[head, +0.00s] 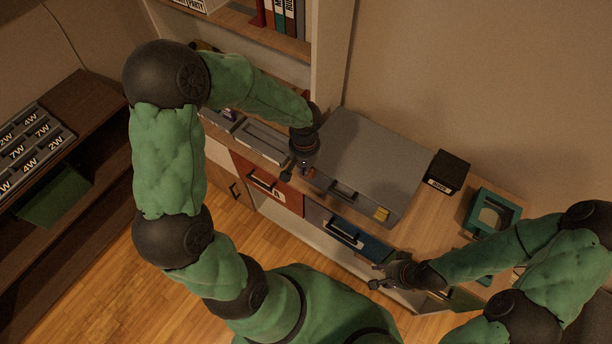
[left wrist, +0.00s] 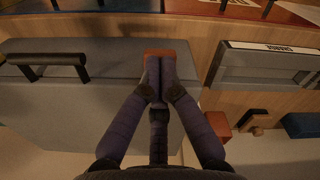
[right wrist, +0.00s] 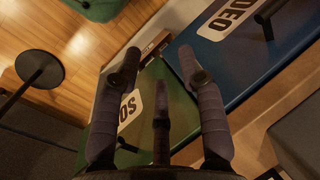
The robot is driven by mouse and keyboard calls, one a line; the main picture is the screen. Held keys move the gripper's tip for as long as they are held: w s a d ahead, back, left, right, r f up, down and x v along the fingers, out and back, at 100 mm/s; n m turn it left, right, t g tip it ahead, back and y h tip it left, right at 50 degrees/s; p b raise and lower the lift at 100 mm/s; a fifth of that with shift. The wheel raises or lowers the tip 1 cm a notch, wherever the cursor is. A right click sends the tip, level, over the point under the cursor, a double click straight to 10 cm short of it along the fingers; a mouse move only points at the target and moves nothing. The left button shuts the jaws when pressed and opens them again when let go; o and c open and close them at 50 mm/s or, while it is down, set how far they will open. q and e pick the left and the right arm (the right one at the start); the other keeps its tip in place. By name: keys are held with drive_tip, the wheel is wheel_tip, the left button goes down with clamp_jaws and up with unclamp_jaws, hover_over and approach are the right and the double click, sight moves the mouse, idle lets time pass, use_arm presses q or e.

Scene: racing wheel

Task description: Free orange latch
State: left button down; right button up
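The orange latch (left wrist: 158,53) shows in the left wrist view at the front edge of a grey case (left wrist: 90,110), beside the black case handle (left wrist: 45,66). My left gripper (left wrist: 160,85) has its fingertips together at this latch, covering part of it; I see nothing clearly held between them. In the head view the left gripper (head: 298,174) is at the left front corner of the grey case (head: 365,155) and hides the orange latch. A yellow latch (head: 381,214) is at the case's right front. My right gripper (right wrist: 157,68) is open and empty above the drawer fronts.
Below the desk edge are a red drawer (head: 270,187), a blue drawer (right wrist: 235,25) and a green drawer (right wrist: 150,115). A black box (head: 447,172) and a teal frame (head: 492,212) stand right of the case. A red block (left wrist: 218,124) lies near the left gripper.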

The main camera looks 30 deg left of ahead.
use_arm(q)
drive_tip(key=shift+s+f, duration=0.15)
drive_tip(key=shift+f, duration=0.15)
drive_tip(key=shift+r, duration=0.1)
drive_tip(key=shift+s+r+p, duration=0.15)
drive_tip(key=shift+r+p, duration=0.3)
drive_tip(key=shift+r, duration=0.3)
wheel_tip(320, 180, up, 8)
drive_tip(key=s+p, duration=0.2)
drive_tip(key=p, duration=0.3)
drive_tip(key=shift+s+a+r+p, duration=0.15)
drive_tip(key=shift+s+r+p, duration=0.05)
drive_tip(key=shift+s+p, duration=0.1)
idle(0.3)
